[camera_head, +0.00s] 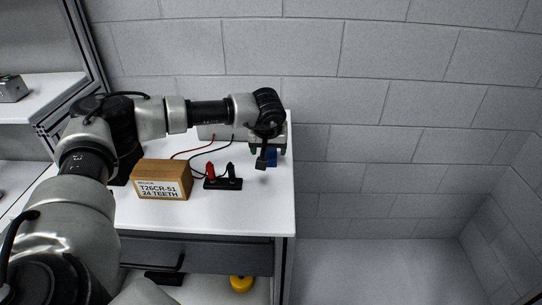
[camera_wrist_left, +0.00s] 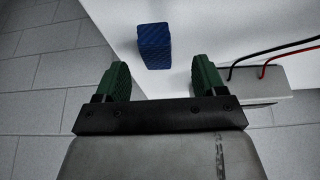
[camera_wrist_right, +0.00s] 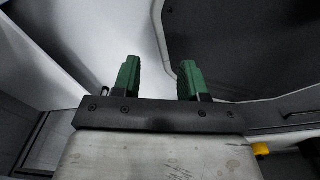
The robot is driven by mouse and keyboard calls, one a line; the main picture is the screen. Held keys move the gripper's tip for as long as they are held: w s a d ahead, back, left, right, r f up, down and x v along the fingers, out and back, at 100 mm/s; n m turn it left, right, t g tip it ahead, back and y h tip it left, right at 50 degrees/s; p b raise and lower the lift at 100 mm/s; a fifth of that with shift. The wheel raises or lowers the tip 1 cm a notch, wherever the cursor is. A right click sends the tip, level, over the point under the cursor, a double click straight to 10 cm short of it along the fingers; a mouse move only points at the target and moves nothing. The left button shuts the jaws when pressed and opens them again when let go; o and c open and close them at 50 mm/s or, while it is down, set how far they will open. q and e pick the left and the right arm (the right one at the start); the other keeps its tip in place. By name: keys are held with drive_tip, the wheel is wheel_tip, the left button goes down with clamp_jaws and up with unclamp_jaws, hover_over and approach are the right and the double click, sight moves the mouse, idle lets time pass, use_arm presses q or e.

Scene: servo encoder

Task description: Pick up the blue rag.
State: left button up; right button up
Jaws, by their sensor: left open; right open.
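The blue rag (camera_head: 271,157) is a small folded block on the white tabletop near its right edge. It also shows in the left wrist view (camera_wrist_left: 154,46), ahead of and between the green fingertips. My left gripper (camera_head: 267,150) is open and empty, over the rag and partly hiding it in the head view. In the left wrist view my left gripper (camera_wrist_left: 162,70) has a clear gap between its fingers, with the rag beyond them. My right gripper (camera_wrist_right: 159,66) is open and empty in the right wrist view. It is not visible in the head view.
A cardboard box (camera_head: 163,180) and a black holder with red and black probes (camera_head: 223,182) stand on the white table (camera_head: 245,215) left of the rag. Red and black cables run behind them. The table ends just right of the rag. A yellow object (camera_head: 241,284) lies below.

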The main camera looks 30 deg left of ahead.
sight(270, 155)
use_arm(q)
drive_tip(key=x, duration=0.3)
drive_tip(key=shift+w+d+f, duration=0.2)
drive_tip(key=shift+w+a+f, duration=0.1)
drive_tip(key=shift+f, duration=0.1)
drive_tip(key=shift+c, duration=1.9)
drive_tip(key=c, duration=0.7)
use_arm(e)
drive_tip(key=shift+w+r, duration=0.4)
drive_tip(key=shift+w, duration=0.1)
